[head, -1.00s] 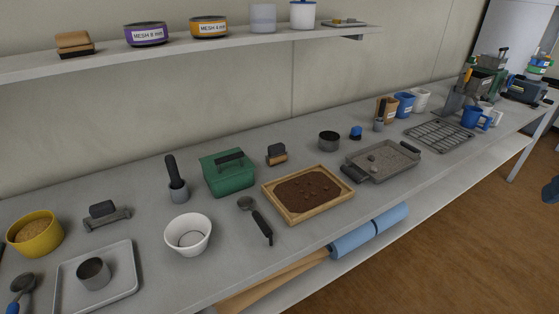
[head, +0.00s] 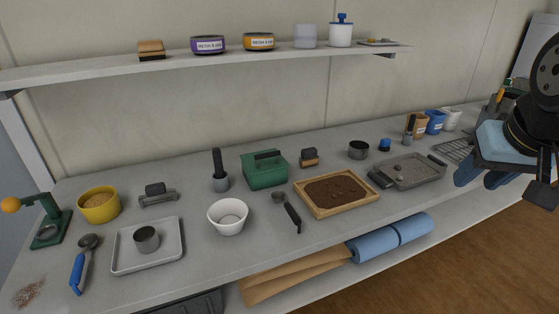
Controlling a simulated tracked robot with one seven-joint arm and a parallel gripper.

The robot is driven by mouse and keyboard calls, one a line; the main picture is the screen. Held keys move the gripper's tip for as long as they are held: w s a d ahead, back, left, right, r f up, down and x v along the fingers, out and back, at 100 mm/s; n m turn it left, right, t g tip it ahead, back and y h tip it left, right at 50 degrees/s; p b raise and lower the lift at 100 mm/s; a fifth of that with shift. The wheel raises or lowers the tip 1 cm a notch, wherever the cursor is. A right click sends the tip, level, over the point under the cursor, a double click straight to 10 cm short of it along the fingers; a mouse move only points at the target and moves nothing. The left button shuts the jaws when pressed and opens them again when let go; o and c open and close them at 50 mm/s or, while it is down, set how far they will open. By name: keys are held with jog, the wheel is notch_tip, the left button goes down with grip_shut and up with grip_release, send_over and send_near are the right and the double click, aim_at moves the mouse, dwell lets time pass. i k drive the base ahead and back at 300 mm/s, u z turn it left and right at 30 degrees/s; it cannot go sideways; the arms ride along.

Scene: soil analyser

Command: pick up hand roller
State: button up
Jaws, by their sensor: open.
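What looks like the hand roller (head: 158,199), a grey horizontal bar with a dark grip on top, lies on the grey bench at the left, behind the metal tray and right of the yellow bowl. My gripper (head: 482,180) is at the far right edge of the head view, with dark and blue parts. It is open, with nothing seen between its fingers. It is far from the roller, across most of the bench's length. The roller is fully in view and nothing touches it.
A shelf (head: 100,70) overhangs behind.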

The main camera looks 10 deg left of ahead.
aim_at(310, 156)
jog(key=u, duration=0.4)
jog(key=i, duration=1)
jog(key=z, duration=0.05)
